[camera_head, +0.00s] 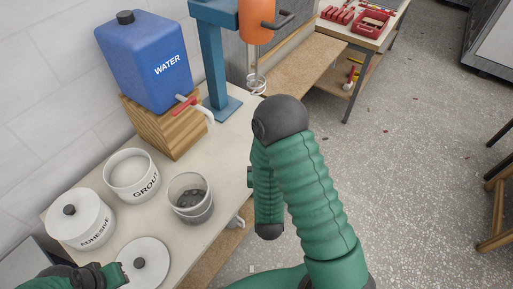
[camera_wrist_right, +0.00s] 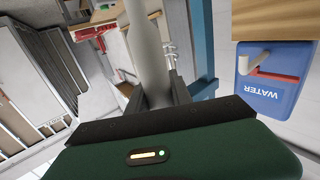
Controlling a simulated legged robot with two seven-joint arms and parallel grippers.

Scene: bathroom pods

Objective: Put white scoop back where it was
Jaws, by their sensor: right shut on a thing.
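A white scoop (camera_wrist_right: 146,45) shows in the right wrist view as a long pale shaft, with its far end cut off by the top edge. My right gripper (camera_wrist_right: 158,92) is shut on it. In the head view my right arm hides this gripper. A small white piece (camera_head: 236,222) shows at the table edge beside my right arm; I cannot tell whether it is part of the scoop. My left gripper (camera_head: 118,275) is at the bottom left, beside a white lid with a black knob (camera_head: 146,265); its jaws are unclear. The open white grout bucket (camera_head: 132,176) stands on the table.
A lidded adhesive bucket (camera_head: 80,220) and a clear bucket with dark contents (camera_head: 190,197) stand on the table (camera_head: 190,244). A blue water tank (camera_head: 150,65) sits on a wooden block (camera_head: 165,125). A blue mixer stand (camera_head: 213,65) is behind. Open floor lies right.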

